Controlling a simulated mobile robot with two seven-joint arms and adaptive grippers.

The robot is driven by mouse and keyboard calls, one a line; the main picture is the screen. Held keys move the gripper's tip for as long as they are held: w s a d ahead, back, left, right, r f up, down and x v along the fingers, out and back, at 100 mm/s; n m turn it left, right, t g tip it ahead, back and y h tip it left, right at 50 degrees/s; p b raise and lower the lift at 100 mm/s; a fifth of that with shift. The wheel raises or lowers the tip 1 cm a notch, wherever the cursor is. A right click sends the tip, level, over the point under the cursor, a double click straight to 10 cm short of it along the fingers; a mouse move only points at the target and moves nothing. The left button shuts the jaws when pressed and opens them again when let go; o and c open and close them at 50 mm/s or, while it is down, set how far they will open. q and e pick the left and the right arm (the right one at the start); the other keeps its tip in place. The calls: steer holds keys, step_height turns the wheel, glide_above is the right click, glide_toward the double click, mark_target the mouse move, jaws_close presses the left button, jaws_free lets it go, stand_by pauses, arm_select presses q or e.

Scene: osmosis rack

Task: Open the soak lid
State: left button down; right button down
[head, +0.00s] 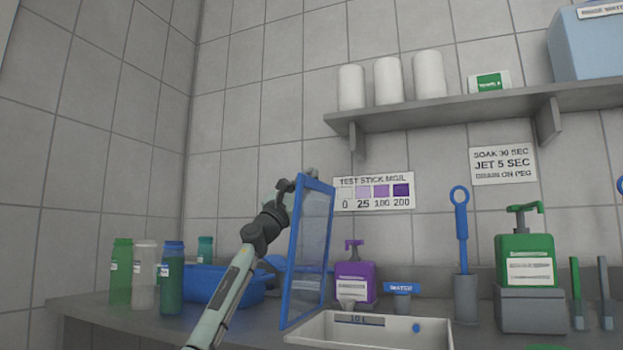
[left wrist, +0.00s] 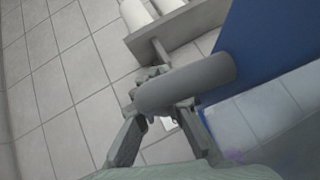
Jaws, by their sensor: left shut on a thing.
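The soak lid (head: 311,240) is a clear panel in a blue frame. In the head view it stands nearly upright at the left side of the light grey soak basin (head: 375,330). My left gripper (head: 286,188) is at the lid's upper left edge. In the left wrist view its fingers (left wrist: 160,112) are shut on a grey cylindrical handle (left wrist: 195,82), beside the lid's blue frame (left wrist: 265,50). The fingers partly hide behind the handle. My right gripper is not in view.
A blue tub (head: 215,287) and several bottles (head: 172,280) stand left of the lid. A purple pump bottle (head: 354,277) stands behind the basin. A green pump bottle (head: 525,262) and a blue brush (head: 461,225) stand to the right. A shelf (head: 440,112) with white rolls is above.

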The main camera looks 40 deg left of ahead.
arm_select(q)
steer(key=c, duration=1.9)
jaws_free()
steer(key=shift+o, duration=0.2)
steer(key=shift+f, duration=0.1)
steer(key=v, duration=1.2)
